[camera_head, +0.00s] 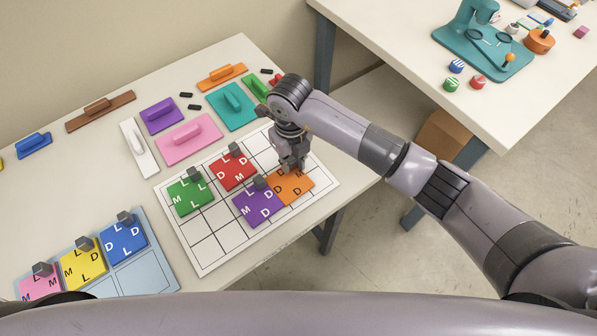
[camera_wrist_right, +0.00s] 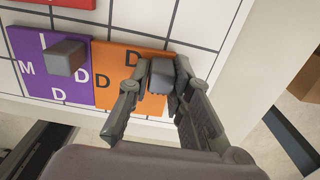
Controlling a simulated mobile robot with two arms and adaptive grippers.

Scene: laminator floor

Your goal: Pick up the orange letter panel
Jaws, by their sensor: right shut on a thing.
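The orange letter panel (camera_head: 290,187) lies on the white grid board (camera_head: 213,248), beside the purple letter panel (camera_head: 257,207). In the right wrist view the orange panel (camera_wrist_right: 115,62) shows dark letters and a grey knob (camera_wrist_right: 161,76). My right gripper (camera_head: 292,167) is above the orange panel, with its fingers (camera_wrist_right: 150,95) shut around that knob. The panel appears flat at board level; I cannot tell if it is lifted. The gripper hides part of it. My left gripper is not in view.
Red (camera_head: 233,172) and green (camera_head: 190,195) letter panels sit on the board. Pink, yellow (camera_head: 84,264) and blue letter panels stand on a light blue tray (camera_head: 150,279) at left. Coloured handled blocks line the back.

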